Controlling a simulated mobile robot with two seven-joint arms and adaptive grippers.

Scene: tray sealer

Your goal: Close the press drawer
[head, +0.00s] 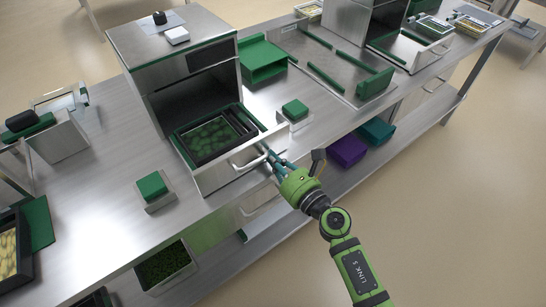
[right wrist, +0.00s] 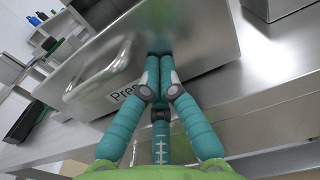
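The press drawer (head: 212,178) stands pulled out of the steel press (head: 185,65) in the head view. It holds a black tray (head: 196,155) with green contents. Its bar handle (head: 245,163) is on the front face. My right gripper (head: 272,158) is at the right end of the drawer front. In the right wrist view, its teal fingers (right wrist: 157,60) are together at the drawer front (right wrist: 205,35), beside the handle (right wrist: 98,75) and not around it. I cannot tell whether the tips touch the face. My left gripper is not in view.
A green-topped button box (head: 295,112) sits just right of the drawer, and another (head: 154,188) stands to the left. Below the worktop are a purple bin (head: 347,150) and a teal bin (head: 376,131). The floor in front of the bench is clear.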

